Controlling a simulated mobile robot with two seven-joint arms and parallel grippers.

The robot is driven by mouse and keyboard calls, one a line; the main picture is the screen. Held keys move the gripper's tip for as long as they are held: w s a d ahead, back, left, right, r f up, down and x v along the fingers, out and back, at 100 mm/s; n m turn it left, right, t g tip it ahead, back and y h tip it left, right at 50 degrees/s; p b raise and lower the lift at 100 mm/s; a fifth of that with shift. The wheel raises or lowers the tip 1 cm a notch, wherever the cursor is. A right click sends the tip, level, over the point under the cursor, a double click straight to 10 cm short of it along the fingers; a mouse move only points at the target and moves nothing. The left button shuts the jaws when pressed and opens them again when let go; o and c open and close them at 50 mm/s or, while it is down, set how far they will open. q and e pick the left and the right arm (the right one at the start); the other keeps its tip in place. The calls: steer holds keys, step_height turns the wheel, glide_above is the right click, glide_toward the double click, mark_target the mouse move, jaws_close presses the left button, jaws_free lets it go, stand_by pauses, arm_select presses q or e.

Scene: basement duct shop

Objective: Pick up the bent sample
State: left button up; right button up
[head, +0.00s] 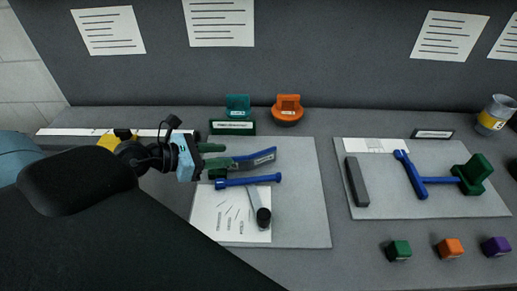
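The piece that looks like the bent sample (262,157) is a blue and dark grey strip with a slight bend, lying on the left grey mat (300,215). My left gripper (225,156) is at its left end, with green fingers spread and a gap showing between them. The lower fingertip is close to or overlaps the strip's end; I cannot tell whether they touch. My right gripper is not in view.
A blue rod (250,180) lies just below the strip, with a black-ended grey tool (259,205) on a paper sheet (215,215). The right mat (385,205) holds a grey bar (356,181) and a blue T-shaped piece (412,177). Teal (238,103) and orange (288,106) blocks stand behind.

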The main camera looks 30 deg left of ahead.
mark_target(244, 157)
arm_select(q)
steer(key=shift+s, duration=0.25)
steer(key=shift+w+d, duration=0.15)
steer(key=shift+x, duration=0.85)
steer(key=shift+w+d+f, duration=0.2)
steer(key=shift+w, duration=0.2)
steer(key=p+x, duration=0.1)
steer(key=x, duration=0.3)
steer(key=shift+w+d+f, duration=0.1)
steer(key=shift+w+f, duration=0.15)
steer(key=shift+w, duration=0.05)
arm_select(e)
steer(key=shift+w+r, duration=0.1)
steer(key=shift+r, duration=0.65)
arm_select(q)
steer(key=shift+c, duration=0.3)
jaws_close()
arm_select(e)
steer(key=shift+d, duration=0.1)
